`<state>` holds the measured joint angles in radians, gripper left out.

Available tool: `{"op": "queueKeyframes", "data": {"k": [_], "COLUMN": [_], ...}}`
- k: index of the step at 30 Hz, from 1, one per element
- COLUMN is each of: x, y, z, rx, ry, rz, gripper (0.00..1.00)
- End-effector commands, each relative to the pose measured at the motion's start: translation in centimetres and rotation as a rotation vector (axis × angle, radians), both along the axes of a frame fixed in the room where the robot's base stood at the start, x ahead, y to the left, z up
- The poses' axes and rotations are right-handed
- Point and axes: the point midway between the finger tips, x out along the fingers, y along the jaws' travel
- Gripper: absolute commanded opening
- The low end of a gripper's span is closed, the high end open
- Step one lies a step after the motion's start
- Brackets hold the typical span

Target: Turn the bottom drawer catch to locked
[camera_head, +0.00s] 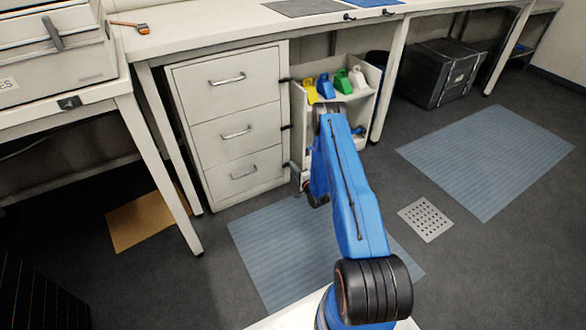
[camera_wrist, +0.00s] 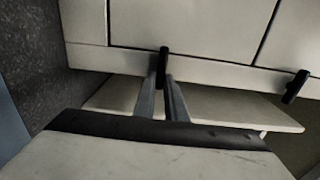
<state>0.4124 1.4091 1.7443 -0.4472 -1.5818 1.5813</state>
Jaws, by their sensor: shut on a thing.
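The bottom drawer (camera_head: 244,172) is closed, at the foot of a cream cabinet with three drawers. Its black catch (camera_wrist: 163,60) shows in the wrist view as a short bar lying across the edge between the drawer front and the cabinet frame. My gripper (camera_wrist: 163,86) has its two grey fingers on either side of the bar's near end and is shut on it. In the head view my gripper (camera_head: 297,168) is small and partly hidden by my blue arm, at the cabinet's lower right edge.
Another black catch (camera_wrist: 297,86) sits further right in the wrist view. A shelf unit (camera_head: 297,110) with coloured holders stands right beside the cabinet, close to my arm. A table leg (camera_head: 165,160) stands left of the cabinet. Blue mats (camera_head: 275,245) lie on open floor.

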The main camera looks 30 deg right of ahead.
Motion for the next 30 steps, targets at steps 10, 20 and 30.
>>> {"op": "queueKeyframes", "data": {"k": [10, 20, 30], "x": [0.0, -2.4, -9.2], "y": [-0.1, -0.2, -0.5], "z": [-0.1, -0.1, -0.1], "rx": [0.0, 0.0, 0.002], "ry": [0.001, 0.003, 0.004], "rz": [-0.002, -0.002, -0.004], "gripper": [0.3, 0.3, 0.3]}}
